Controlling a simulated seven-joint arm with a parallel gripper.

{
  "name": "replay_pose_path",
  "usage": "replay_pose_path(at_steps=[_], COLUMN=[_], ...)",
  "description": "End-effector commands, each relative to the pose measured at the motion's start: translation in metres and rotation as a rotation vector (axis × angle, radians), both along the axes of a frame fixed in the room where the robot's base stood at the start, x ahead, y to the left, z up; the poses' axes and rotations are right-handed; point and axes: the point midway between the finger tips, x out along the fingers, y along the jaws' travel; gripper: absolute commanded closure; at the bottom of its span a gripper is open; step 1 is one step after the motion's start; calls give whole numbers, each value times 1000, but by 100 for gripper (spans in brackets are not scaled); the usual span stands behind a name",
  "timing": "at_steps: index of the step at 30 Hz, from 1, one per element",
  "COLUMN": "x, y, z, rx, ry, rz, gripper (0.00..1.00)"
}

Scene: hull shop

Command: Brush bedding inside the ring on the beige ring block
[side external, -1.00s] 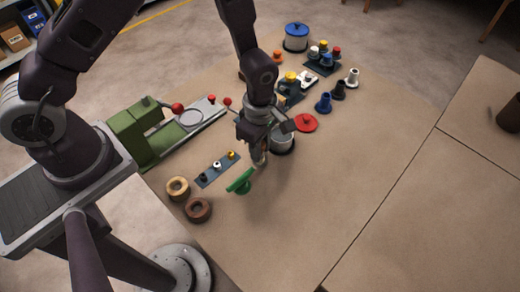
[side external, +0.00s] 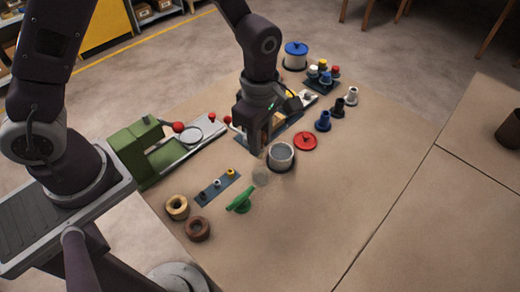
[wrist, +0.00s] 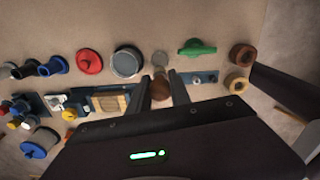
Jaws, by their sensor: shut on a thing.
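My gripper (side external: 258,150) is shut on a brown, rounded piece, apparently the brush handle (wrist: 160,88), seen between the fingers in the wrist view. The bristles are too hidden or small to make out. The beige ring block (wrist: 110,103) lies on a dark blue plate (wrist: 86,105), left of my fingers in the wrist view. In the side view the block (side external: 276,121) is largely covered by my gripper, and its ring cannot be made out. A pale, see-through round vessel (side external: 261,176) stands on the table close in front of my gripper.
A grey pot (side external: 280,157) and red lid (side external: 305,141) stand close by. A green press (side external: 140,145) is left, with a small peg strip (side external: 217,188), green tool (side external: 240,200), tan ring (side external: 177,207) and brown ring (side external: 197,229) in front. The front right table is clear.

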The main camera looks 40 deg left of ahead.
Motion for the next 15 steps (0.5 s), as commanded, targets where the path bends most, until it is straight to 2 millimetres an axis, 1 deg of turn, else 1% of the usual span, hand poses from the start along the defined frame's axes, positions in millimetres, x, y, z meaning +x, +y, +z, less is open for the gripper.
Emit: replay_pose_path(at_steps=[8,10,11,15], x=[0,3,8,46], y=[0,0,0,-1], z=[0,0,0,-1], rx=[0,0,-1,-2], ry=[0,0,-2,-3], rz=[0,1,1,3], gripper=[100,100,100,100])
